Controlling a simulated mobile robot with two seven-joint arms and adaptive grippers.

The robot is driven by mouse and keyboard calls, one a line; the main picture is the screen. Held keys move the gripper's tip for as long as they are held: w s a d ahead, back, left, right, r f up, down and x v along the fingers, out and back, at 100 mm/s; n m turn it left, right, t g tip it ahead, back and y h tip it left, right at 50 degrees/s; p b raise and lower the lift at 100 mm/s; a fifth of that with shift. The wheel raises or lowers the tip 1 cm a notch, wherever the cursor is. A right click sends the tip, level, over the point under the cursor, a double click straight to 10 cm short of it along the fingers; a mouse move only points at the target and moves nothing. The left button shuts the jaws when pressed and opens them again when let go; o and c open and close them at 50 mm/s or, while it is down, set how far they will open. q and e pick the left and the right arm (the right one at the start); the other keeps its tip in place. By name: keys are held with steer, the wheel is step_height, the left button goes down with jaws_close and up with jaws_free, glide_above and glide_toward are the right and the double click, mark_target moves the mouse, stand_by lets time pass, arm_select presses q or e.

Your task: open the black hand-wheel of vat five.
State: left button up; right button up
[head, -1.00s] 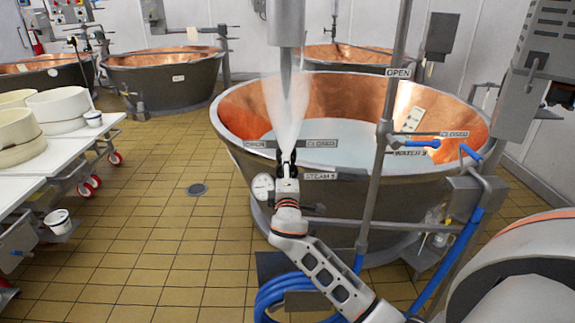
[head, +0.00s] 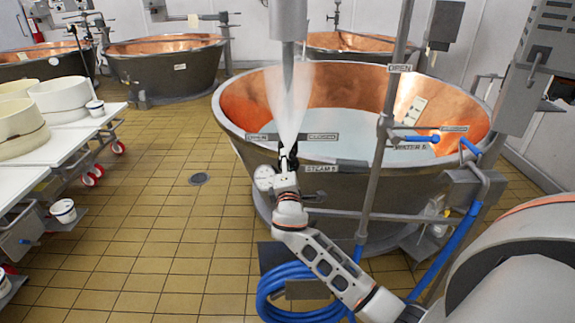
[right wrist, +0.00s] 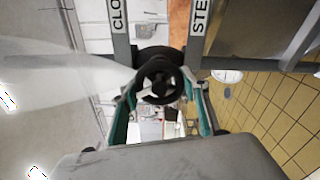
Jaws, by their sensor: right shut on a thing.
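Vat five (head: 242,98), a large copper-lined vat holding pale liquid, stands in the middle of the head view. My right gripper (head: 289,158) is at its near rim, by the STEAM 5 label (head: 321,168). In the right wrist view the black hand-wheel (right wrist: 158,78) sits between the two fingers of my right gripper (right wrist: 162,96), which are shut on it. In the head view the gripper mostly hides the wheel. OPEN (head: 257,137) and CLOSED (head: 323,136) labels stand on either side above it. My left gripper is out of view.
A vertical pipe (head: 288,20) with a white plume (head: 287,95) hangs just above my gripper. A gauge (head: 264,177) is left of it. An upright grey pipe (head: 375,175) and blue hose (head: 272,287) are to the right and below. A table (head: 60,152) stands left.

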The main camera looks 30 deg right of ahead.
steer(key=o, duration=1.1)
steer(key=v, duration=1.2)
steer(key=shift+s+d, duration=0.1)
steer(key=s+a+f+m+g+y, duration=0.1)
steer(key=s+a+f+y, duration=0.25)
steer(key=f, duration=0.55)
steer(key=s+a+f+m+g+y, duration=0.1)
steer(key=s+a+f+y, duration=0.25)
steer(key=f, duration=0.45)
steer(key=s+a+f+m+y, duration=0.1)
steer(key=s+a+f+m, duration=0.1)
steer(key=s, duration=0.3)
steer(key=s+a+f+m+g+y, duration=0.1)
steer(key=s+a+f+m+y, duration=0.1)
steer(key=s+a+f+m, duration=0.1)
steer(key=s+a+f+m+g+y, duration=0.1)
steer(key=s+a+f+m+y, duration=0.1)
steer(key=s+f, duration=0.4)
steer(key=shift+s+a+f+m, duration=0.1)
steer(key=shift+s+a+m, duration=0.15)
steer(key=shift+s+a, duration=0.35)
steer(key=shift+s+a+f+m, duration=0.1)
steer(key=shift+s+a+m, duration=0.15)
steer(key=shift+s+a, duration=0.4)
